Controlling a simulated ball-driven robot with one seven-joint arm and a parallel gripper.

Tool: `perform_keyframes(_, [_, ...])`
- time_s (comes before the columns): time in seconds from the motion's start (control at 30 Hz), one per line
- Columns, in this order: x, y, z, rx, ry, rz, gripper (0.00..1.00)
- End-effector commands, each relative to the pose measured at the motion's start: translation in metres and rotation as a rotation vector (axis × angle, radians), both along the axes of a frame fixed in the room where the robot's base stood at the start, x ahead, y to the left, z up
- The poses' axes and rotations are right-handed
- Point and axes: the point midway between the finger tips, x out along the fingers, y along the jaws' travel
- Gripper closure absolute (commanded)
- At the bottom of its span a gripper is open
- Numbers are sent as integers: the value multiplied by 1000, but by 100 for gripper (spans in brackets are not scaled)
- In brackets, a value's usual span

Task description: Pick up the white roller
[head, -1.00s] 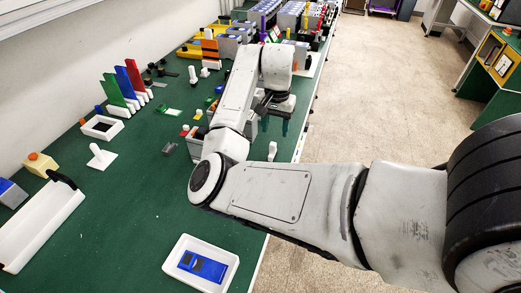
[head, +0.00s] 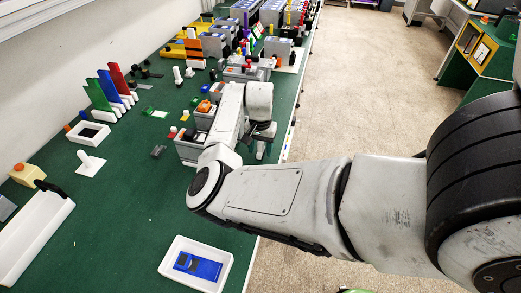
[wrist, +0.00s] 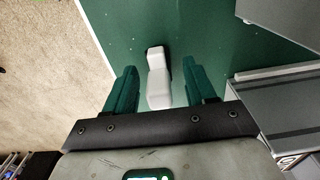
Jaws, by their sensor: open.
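A white roller (wrist: 159,88), a pale elongated block with a dark far end, stands near the green table's edge in the wrist view. My gripper (wrist: 159,68) is open above it, with one green finger on each side and visible gaps between fingers and roller. In the head view my gripper (head: 262,134) is over the right edge of the table, and a small part of the white roller (head: 260,150) shows just below it. The arm and gripper hide most of the rest.
Grey boxes (wrist: 285,95) stand close on the right in the wrist view. The table edge and open floor (wrist: 45,65) lie to the left. A white tray with a blue device (head: 205,267) is at the front. A white handle on a plate (head: 90,163) is at the left.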

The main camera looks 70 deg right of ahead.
Motion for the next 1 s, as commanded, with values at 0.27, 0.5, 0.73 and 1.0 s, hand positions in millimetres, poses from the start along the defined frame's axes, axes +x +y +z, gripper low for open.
perform_keyframes(0.27, [0,0,-1,0,0,-1,51])
perform_keyframes(0.5, [0,0,-1,0,0,-1,74])
perform_keyframes(0.73, [0,0,0,0,0,-1,96])
perform_keyframes(1.0, [0,0,0,0,0,-1,100])
